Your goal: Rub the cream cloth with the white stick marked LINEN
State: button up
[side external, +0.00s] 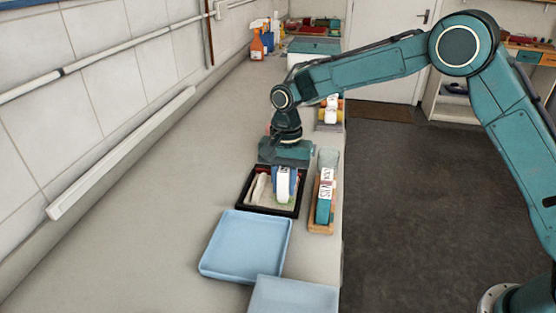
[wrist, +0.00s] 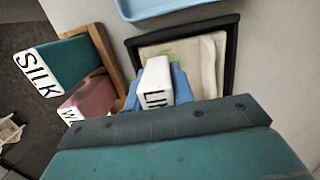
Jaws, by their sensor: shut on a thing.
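My gripper (side external: 284,178) points down over the dark-rimmed tray (side external: 243,192) and is shut on the white stick (side external: 284,187), with blue fingers on either side. In the wrist view the white stick (wrist: 155,80) shows the letters "LI"; the rest of its marking is hidden by my gripper. The cream cloth (wrist: 207,58) lies in the tray, with a fold along one side and a green mark near the stick. The cloth also shows in the side view (side external: 261,188). The stick's lower end is at the cloth; I cannot tell whether it touches.
A wooden rack (side external: 322,228) right of the tray holds a teal stick marked SILK (wrist: 68,62) and a reddish stick (wrist: 88,98) with a partly hidden label. Blue trays (side external: 246,243) (side external: 292,296) stand in front. Spray bottles (side external: 257,42) stand far back. The counter left is clear.

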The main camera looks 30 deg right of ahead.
jog(key=shift+a, duration=0.15)
jog(key=shift+s+a+f, duration=0.1)
jog(key=shift+s+a, duration=1)
jog(key=shift+s, duration=0.1)
jog(key=shift+d, duration=0.1)
jog(key=shift+w+d, duration=1.15)
jog(key=shift+w, duration=0.1)
jog(key=shift+w+d, duration=1.2)
notch_tip(320, 180, up, 6)
